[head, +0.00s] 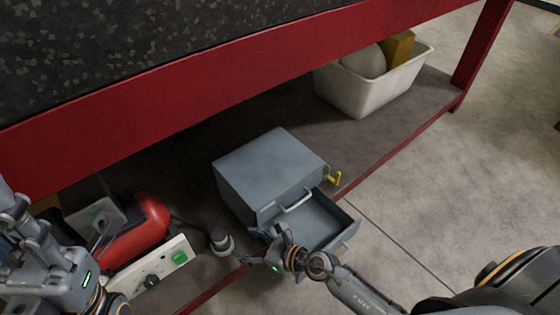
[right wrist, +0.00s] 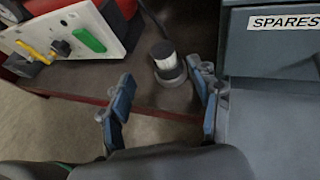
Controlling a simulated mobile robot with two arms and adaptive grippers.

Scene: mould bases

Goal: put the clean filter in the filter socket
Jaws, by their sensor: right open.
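A small pale cylinder with a dark cap, which looks like a filter (right wrist: 165,60), stands upright in a dark round base that looks like the filter socket (right wrist: 171,76). It shows in the head view as a pale cylinder (head: 221,240). I cannot tell whether this filter is the clean one or how firmly it sits. My right gripper (right wrist: 162,103) is open and empty, its blue-padded fingers on either side of and short of the cylinder; in the head view it (head: 252,246) is just right of it. My left gripper (head: 48,262) is at the far left, its fingertips unclear.
A grey cabinet (head: 265,165) labelled SPARES has its drawer (head: 325,225) pulled out; its visible floor looks bare. A white switch panel (head: 150,270), a red tank (head: 140,232) and a hose are left. A white bin (head: 375,93) stands behind. The red table beam (head: 200,95) hangs above.

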